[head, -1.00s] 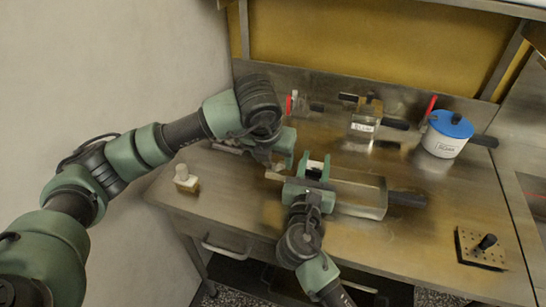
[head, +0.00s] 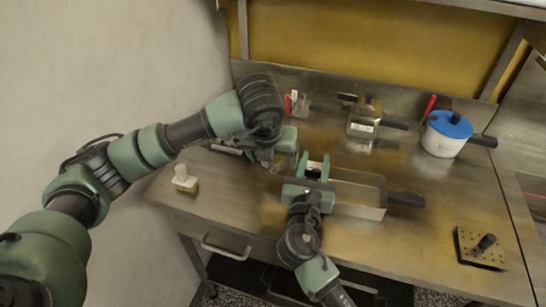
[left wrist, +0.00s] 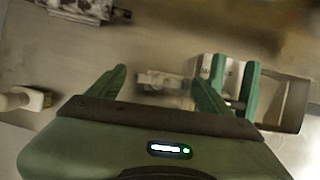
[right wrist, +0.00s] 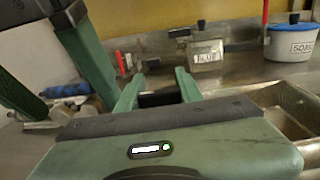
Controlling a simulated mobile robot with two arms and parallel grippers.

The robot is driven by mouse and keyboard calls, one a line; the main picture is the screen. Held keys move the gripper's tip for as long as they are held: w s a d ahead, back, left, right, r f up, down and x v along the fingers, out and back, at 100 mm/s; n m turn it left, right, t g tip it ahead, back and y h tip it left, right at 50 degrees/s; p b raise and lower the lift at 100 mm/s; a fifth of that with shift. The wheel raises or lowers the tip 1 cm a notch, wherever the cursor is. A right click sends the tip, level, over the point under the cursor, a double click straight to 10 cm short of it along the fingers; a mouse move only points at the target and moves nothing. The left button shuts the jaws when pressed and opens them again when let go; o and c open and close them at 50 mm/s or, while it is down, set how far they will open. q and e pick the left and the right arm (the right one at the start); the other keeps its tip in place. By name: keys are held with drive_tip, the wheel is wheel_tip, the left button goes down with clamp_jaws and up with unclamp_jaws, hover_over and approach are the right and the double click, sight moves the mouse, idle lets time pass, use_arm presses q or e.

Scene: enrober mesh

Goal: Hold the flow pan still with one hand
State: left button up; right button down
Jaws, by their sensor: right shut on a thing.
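The flow pan (head: 362,211) is a shallow metal tray with a black handle (head: 406,199) on its right, lying on the steel table. My right gripper (head: 316,172) is at the pan's left end. It is shut on the pan's left handle (right wrist: 160,98), dark between the fingers in the right wrist view. The pan also shows at the right of the left wrist view (left wrist: 294,104). My left gripper (left wrist: 163,85) is open, left of my right gripper and apart from the pan. It also shows in the head view (head: 282,158); its fingertips are partly hidden there.
A white-handled brush (head: 185,179) stands at the left of the table (head: 440,205). A labelled metal container (head: 364,124) and a white pot with a blue lid (head: 447,134) stand behind. A perforated block with a black knob (head: 480,248) is at front right.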

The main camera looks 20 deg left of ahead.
drive_tip(key=shift+f, duration=0.15)
use_arm(q)
drive_tip(key=v, duration=1.2)
use_arm(e)
drive_tip(key=c, duration=0.8)
unclamp_jaws()
drive_tip(key=shift+c, duration=0.2)
drive_tip(key=shift+s, duration=0.1)
